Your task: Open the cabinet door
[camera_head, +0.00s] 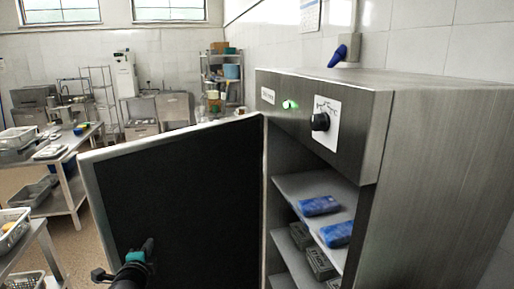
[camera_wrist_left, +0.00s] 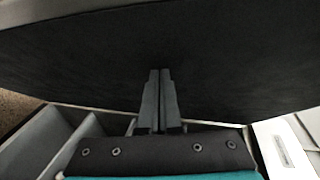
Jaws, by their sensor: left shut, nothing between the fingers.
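The metal cabinet (camera_head: 418,150) stands at the right in the head view. Its door (camera_head: 185,190) is swung wide open to the left, with its dark inner face towards me. The cabinet shelves show through the opening. My left gripper (camera_head: 150,243) is low in front of the door's inner face. In the left wrist view its two fingers (camera_wrist_left: 158,100) are shut together, with nothing between them, and point at the dark door panel (camera_wrist_left: 200,55). I cannot tell whether the fingertips touch the panel. My right gripper is in neither view.
Blue packs (camera_head: 320,206) lie on the upper shelf (camera_head: 300,188), and grey perforated baskets (camera_head: 318,262) sit below. A black knob (camera_head: 320,121) and a green light are on the cabinet front. Steel tables with trays (camera_head: 62,150) stand at the left. Some floor is clear behind the door.

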